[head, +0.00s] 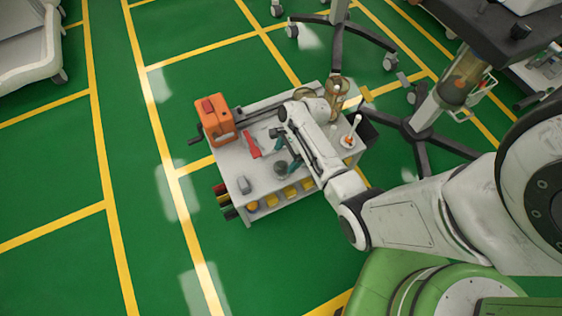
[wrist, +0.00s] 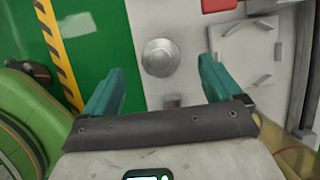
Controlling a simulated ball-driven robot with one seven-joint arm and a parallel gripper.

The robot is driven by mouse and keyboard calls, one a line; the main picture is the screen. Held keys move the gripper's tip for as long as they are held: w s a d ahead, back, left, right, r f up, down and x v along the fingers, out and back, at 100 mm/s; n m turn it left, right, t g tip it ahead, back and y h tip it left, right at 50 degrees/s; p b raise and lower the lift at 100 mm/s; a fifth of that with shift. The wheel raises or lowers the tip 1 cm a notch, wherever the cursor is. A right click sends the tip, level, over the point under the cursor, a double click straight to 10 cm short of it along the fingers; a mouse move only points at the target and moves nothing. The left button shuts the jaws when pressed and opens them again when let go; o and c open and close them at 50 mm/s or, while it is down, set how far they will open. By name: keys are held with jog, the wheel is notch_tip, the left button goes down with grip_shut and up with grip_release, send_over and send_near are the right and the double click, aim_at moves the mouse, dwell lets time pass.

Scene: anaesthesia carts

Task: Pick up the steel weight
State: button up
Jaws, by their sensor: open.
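The steel weight (head: 281,168) is a small, round, grey piece standing on the white cart top (head: 236,178), near the front edge with the yellow bins. In the wrist view the steel weight (wrist: 158,57) shows from above as a round disc with a raised middle. My gripper (head: 284,152) is above the cart, close to the weight. In the wrist view its two teal fingers (wrist: 161,68) are wide apart, with the weight in line with the gap between them and slightly beyond the tips. Nothing is held. The height between fingers and weight is hard to tell.
An orange box with a crank (head: 215,119) stands at the cart's back left. A red tool (head: 252,145) lies near the gripper. A cup with sticks (head: 350,141) stands at the right. Green floor is free to the left.

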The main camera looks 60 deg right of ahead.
aim_at(282, 163)
jog(key=x, duration=0.2)
jog(key=shift+w+a+f+b, duration=0.1)
jog(key=shift+w+f+b, duration=0.05)
jog(key=shift+f+b, duration=0.2)
jog(key=b+x, duration=0.2)
jog(key=x, duration=0.3)
jog(key=shift+f, duration=0.15)
jog(key=shift+s, duration=0.2)
jog(key=shift+c, duration=0.4)
grip_shut()
jog(key=shift+w+d, duration=0.1)
jog(key=shift+d, duration=0.15)
